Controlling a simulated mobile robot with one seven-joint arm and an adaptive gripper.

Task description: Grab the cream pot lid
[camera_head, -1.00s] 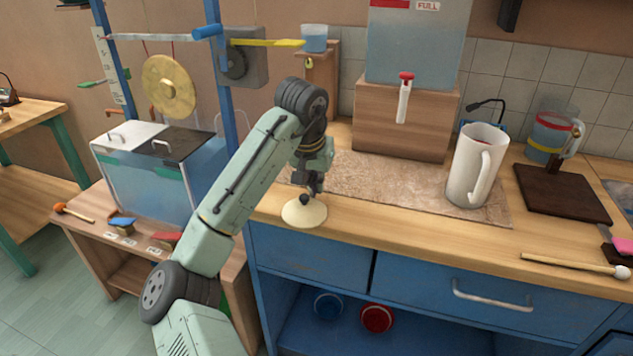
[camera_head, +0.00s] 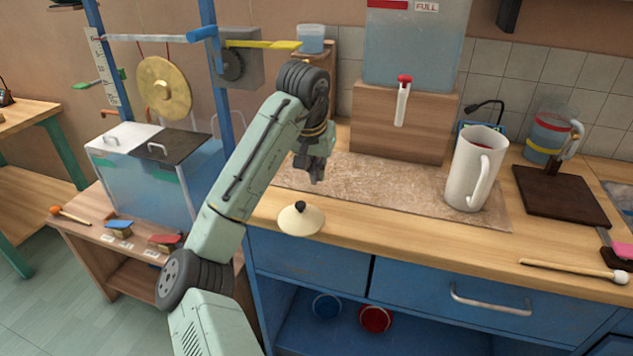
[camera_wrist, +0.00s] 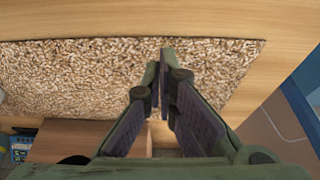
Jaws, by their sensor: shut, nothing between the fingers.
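The cream pot lid (camera_head: 301,221) lies on the wooden counter near its front edge in the head view, with its dark round knob facing up. My gripper (camera_head: 317,180) is above and a little behind the lid, apart from it, with its fingers pointing down. The lid does not show in the wrist view.
The speckled mat (camera_head: 405,194) lies behind the lid. A white pitcher (camera_head: 473,172) stands on its right part. A wooden block (camera_head: 400,125) holds a water tank behind. A mallet (camera_head: 570,270) lies at the right. A gong frame and clear tank (camera_head: 150,180) stand left.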

